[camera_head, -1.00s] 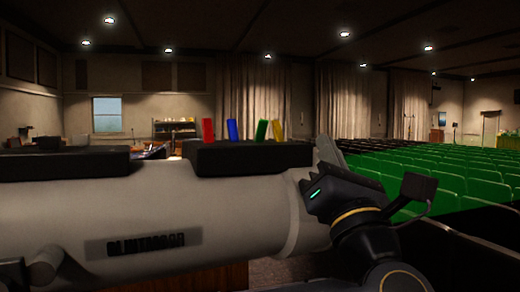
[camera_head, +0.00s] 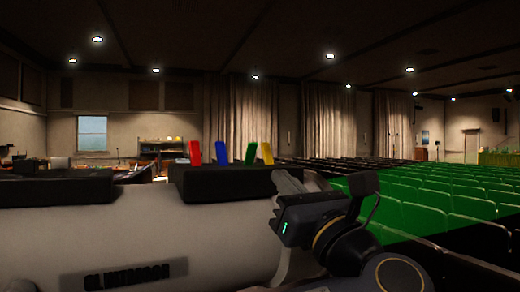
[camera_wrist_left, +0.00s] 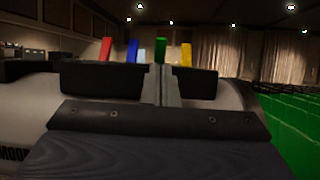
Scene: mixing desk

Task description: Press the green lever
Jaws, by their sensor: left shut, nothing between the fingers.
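The green lever (camera_head: 251,152) stands on a black box (camera_head: 220,184) in a row with a red lever (camera_head: 195,153), a blue lever (camera_head: 221,153) and a yellow lever (camera_head: 266,153). The green lever leans slightly right in the head view. My left gripper (camera_head: 288,182) is to the right of the box in that view, its fingers together and empty. In the left wrist view its grey fingers (camera_wrist_left: 163,84) point up in front of the box, roughly in line with the green lever (camera_wrist_left: 160,51). I cannot tell whether they touch the box. My right gripper is not in view.
A pale rounded body (camera_head: 225,238) with dark lettering lies below the box; I cannot tell what it is. Another black box (camera_head: 60,190) is to the left. Rows of green seats (camera_head: 440,190) fill the right, with curtains and a window (camera_head: 92,133) behind.

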